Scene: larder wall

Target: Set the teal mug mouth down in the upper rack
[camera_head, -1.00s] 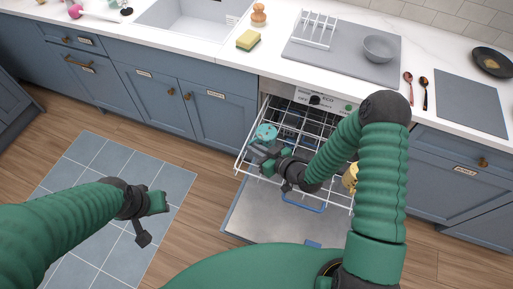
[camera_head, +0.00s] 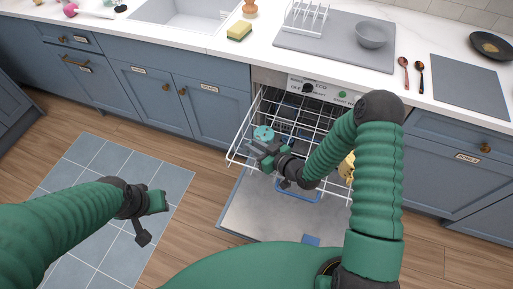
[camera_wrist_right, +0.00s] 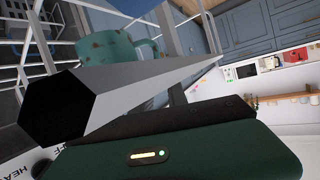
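The teal mug (camera_head: 263,132) is at the left part of the pulled-out upper rack (camera_head: 238,140). A round teal face with dark spots shows on top. In the right wrist view the mug (camera_wrist_right: 122,46) lies behind a grey finger, its handle to the right. My right gripper (camera_head: 257,150) is right at the mug's near side, over the rack. Whether its fingers are closed on the mug is hidden. My left gripper (camera_head: 158,202) hangs over the floor tiles, away from the mug; its fingers are too small to judge.
The open dishwasher door (camera_head: 260,215) lies below the rack. A yellow item (camera_head: 347,168) shows at the rack's right, partly behind my right arm. On the counter are a sponge (camera_head: 239,31), a grey bowl (camera_head: 371,34) and two spoons (camera_head: 404,72).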

